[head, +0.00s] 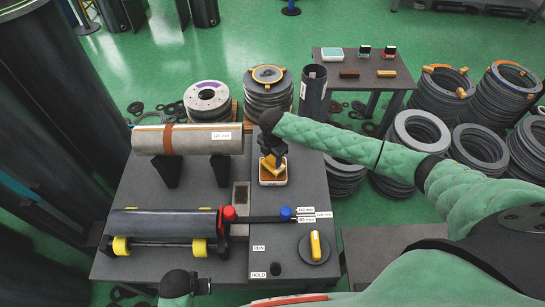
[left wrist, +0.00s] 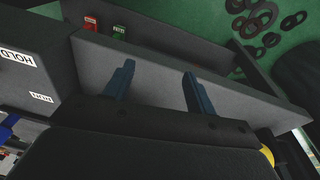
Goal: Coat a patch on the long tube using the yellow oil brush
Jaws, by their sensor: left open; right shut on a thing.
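My right gripper (head: 271,150) is shut on the yellow oil brush (head: 270,168), pointing down at a small pale-rimmed container (head: 273,182) on the bench. I cannot tell if the brush touches what is inside. A dark tube (head: 163,222) lies level on a roller stand with yellow wheels (head: 122,246). Behind it, a grey tube (head: 190,139) with a brown band and a "120 mm" label rests on two black supports.
A red knob (head: 228,213) and a blue knob (head: 286,213) sit right of the dark tube. A yellow-handled dial (head: 315,246) is at the bench's right front, near "RUN" and "HOLD" labels. Stacked flanges (head: 437,99) and a small table (head: 345,75) stand behind.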

